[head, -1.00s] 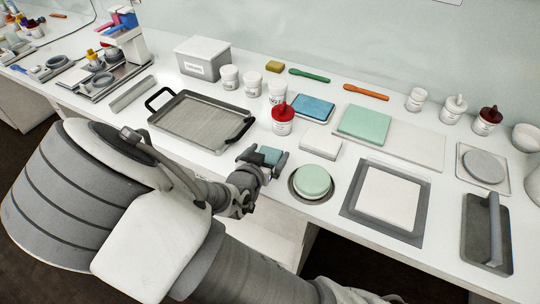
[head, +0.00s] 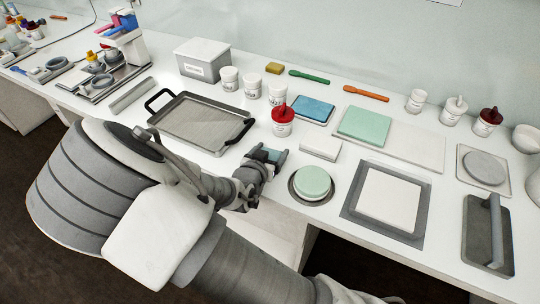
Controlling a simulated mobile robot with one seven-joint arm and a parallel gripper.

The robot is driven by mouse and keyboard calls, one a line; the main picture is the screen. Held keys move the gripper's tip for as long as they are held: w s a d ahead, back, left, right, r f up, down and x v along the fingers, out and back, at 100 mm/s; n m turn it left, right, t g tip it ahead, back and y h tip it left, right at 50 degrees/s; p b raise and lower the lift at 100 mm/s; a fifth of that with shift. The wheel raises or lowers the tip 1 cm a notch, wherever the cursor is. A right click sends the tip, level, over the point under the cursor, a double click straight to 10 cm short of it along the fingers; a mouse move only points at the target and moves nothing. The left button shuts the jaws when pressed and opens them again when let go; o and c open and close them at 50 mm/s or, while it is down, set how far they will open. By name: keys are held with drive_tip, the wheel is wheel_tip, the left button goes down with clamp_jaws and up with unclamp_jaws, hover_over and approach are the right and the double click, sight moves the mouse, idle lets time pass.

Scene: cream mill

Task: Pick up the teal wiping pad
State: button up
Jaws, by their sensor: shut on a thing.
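The teal wiping pad (head: 271,154) is a small blue-green block at the front edge of the counter, left of the round mint pad. My gripper (head: 267,157) is shut on it, with a dark finger on either side. The fingers and wrist hide part of the pad. I cannot tell whether it still touches the counter.
A white block (head: 320,147) and a round mint pad (head: 312,182) on a dark dish are close by on the right. A red-topped jar (head: 283,122) stands behind. A handled metal tray (head: 200,121) lies to the left. Blue (head: 313,109) and mint (head: 364,126) slabs lie farther back.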

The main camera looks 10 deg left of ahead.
sight(271, 151)
drive_tip(key=shift+r, duration=0.1)
drive_tip(key=shift+r, duration=0.6)
wheel_tip(271, 151, up, 3)
drive_tip(key=shift+f+p, duration=0.1)
drive_tip(key=shift+p, duration=0.4)
drive_tip(key=s+d+r+p, duration=0.6)
drive_tip(key=d+p, duration=0.3)
drive_tip(key=p, duration=0.4)
drive_tip(key=shift+s+d+r, duration=0.25)
drive_tip(key=shift+s+r, duration=0.05)
drive_tip(key=shift+r, duration=0.2)
